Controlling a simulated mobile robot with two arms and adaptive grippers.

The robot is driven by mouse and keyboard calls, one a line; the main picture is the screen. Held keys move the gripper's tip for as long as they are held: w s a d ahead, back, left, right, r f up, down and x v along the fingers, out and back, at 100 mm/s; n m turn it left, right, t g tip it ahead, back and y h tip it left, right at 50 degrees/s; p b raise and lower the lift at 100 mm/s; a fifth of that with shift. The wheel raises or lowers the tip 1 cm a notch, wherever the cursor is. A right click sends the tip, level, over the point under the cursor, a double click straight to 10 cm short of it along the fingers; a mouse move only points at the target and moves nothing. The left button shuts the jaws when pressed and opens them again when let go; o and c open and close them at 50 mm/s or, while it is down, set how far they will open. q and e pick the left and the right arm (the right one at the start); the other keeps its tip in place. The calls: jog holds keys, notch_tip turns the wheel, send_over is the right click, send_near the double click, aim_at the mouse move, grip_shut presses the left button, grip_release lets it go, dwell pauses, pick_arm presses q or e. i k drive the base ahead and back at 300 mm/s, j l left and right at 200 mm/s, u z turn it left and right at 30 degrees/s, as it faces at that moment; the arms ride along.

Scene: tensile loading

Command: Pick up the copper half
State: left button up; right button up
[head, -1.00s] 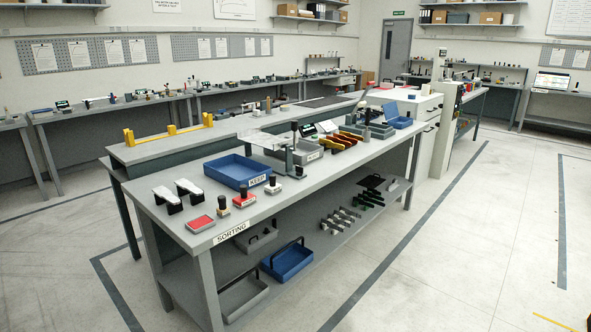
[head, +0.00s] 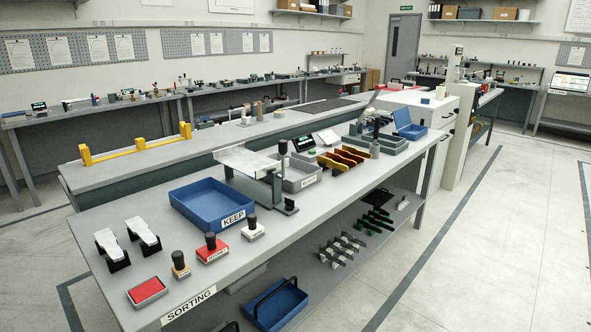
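I cannot make out a copper half in the head view. The sorting bench (head: 95,228) stands in front of me, with a blue KEEP tray (head: 181,207) and a smaller grey tray (head: 309,182) on it. Neither of my grippers is in view.
A red ink pad (head: 147,291), several stamps (head: 211,250) and two white-topped pieces (head: 143,234) stand near the bench's near end. A lever device (head: 282,180) stands mid-bench. A blue tray (head: 277,306) is on the lower shelf. Floor to the right (head: 480,250) is clear.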

aim_at(337, 158)
jog(key=i+l, duration=0.15)
jog(key=l, duration=0.2)
jog(key=i+l, duration=0.1)
jog(key=l, duration=0.25)
jog(key=i+l, duration=0.15)
jog(key=l, duration=0.15)
jog(key=i+l, duration=0.15)
jog(key=l, duration=0.2)
